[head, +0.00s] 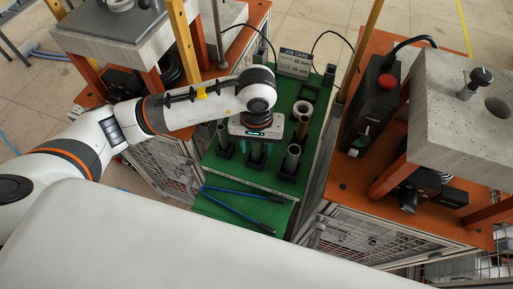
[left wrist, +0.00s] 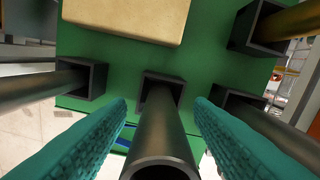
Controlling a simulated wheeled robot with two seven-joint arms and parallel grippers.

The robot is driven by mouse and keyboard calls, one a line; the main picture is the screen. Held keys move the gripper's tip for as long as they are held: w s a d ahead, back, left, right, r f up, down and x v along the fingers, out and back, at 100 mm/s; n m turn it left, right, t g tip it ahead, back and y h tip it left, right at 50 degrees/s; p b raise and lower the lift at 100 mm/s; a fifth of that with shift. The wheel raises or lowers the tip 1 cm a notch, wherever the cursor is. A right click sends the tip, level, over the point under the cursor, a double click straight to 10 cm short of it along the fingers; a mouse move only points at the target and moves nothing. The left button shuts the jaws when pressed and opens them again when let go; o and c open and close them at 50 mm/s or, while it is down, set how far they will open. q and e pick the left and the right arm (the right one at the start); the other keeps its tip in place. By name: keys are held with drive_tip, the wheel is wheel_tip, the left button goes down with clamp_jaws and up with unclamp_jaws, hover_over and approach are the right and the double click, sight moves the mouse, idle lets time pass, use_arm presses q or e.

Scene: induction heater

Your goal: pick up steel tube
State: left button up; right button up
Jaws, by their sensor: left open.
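Several grey metal tubes stand upright in square black holders on a green bench top. One grey tube (left wrist: 165,125) stands between the teal fingers of my left gripper (left wrist: 161,105) in the left wrist view. The fingers are open, one on each side, with gaps to the tube. In the head view my left gripper (head: 256,152) points down over the front middle holder and mostly hides that tube. Another grey tube (head: 291,158) stands to its right and one (head: 222,136) to its left. Which one is steel I cannot tell. My right gripper is not in view.
A brass-coloured tube (head: 302,126) stands behind the right grey tube. A blue-handled tool (head: 238,193) lies on the green bench (head: 215,209) in front. A job card sign (head: 295,62) stands at the back. Orange benches with concrete blocks (head: 455,122) flank both sides.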

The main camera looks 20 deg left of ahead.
use_arm(q)
clamp_jaws()
drive_tip(key=shift+r, duration=0.1)
wheel_tip(320, 180, up, 17)
drive_tip(key=p, duration=0.2)
drive_tip(key=shift+r, duration=0.2)
idle(0.6)
